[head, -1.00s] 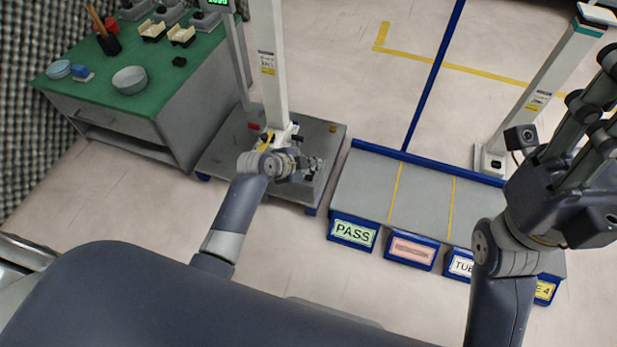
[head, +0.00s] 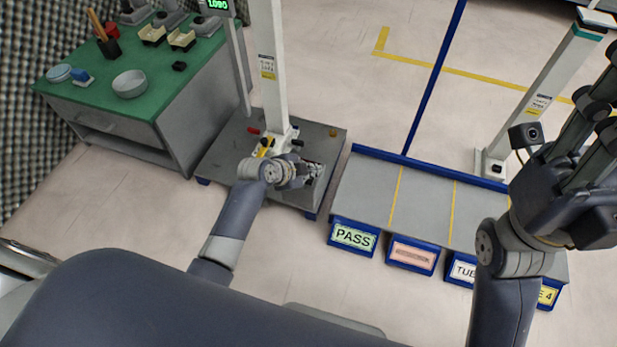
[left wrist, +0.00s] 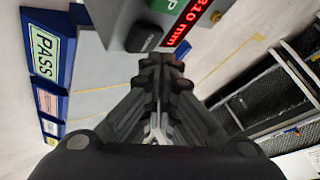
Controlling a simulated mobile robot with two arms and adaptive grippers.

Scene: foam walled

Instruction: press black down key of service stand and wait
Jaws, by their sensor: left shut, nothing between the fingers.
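In the left wrist view, a black key (left wrist: 143,37) sits on a grey control box (left wrist: 112,28), beside a green key (left wrist: 164,5) and a red lit display (left wrist: 190,22) whose reading ends in "10 mm". My left gripper (left wrist: 161,60) is shut and empty, its tips right by the black key's lower edge. I cannot tell whether they touch it. In the head view my left gripper (head: 311,172) is over the grey platform (head: 225,150), near the foot of a white column (head: 268,75). My right gripper (head: 602,75) is at the right edge, partly cut off.
A green-topped bench (head: 100,92) with bowls and trays stands at the left. A sloped grey rack (head: 370,185) with blue edges and labelled fronts, one reading PASS, stands right of the platform. Another white column (head: 545,85) is at the right. Floor beyond the rack is clear.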

